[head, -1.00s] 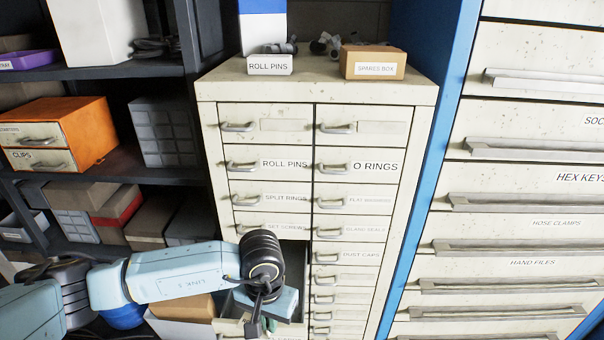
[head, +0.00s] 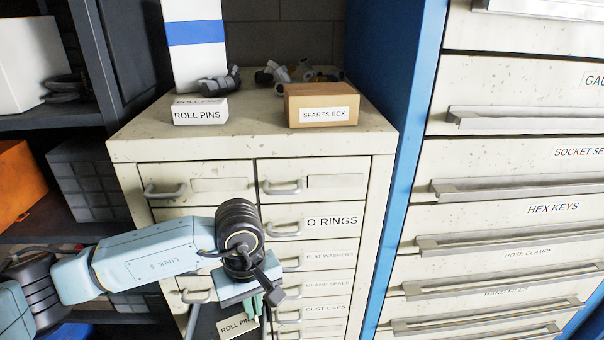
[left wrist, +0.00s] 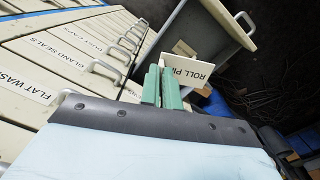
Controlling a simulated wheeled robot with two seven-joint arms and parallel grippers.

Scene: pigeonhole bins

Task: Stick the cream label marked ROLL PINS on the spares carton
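The spares carton (head: 320,90) is a tan box lettered SPARES BOX, standing on top of the cream cabinet at its right. A cream label marked ROLL PINS (head: 238,325) is at the fingers of my left gripper (head: 264,308), low before the left drawer column. In the left wrist view the label (left wrist: 193,68) sticks out at the tips of the green fingers (left wrist: 162,80), which are close together on its edge. The grip itself is partly hidden. My right gripper is out of view.
A white carton marked ROLL PINS (head: 200,114) stands at the cabinet top's left, with loose fittings (head: 290,72) behind. An open drawer (left wrist: 225,22) is near my left gripper. A blue post (head: 378,130) and grey drawer cabinet (head: 500,160) stand right. The cabinet top between the cartons is clear.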

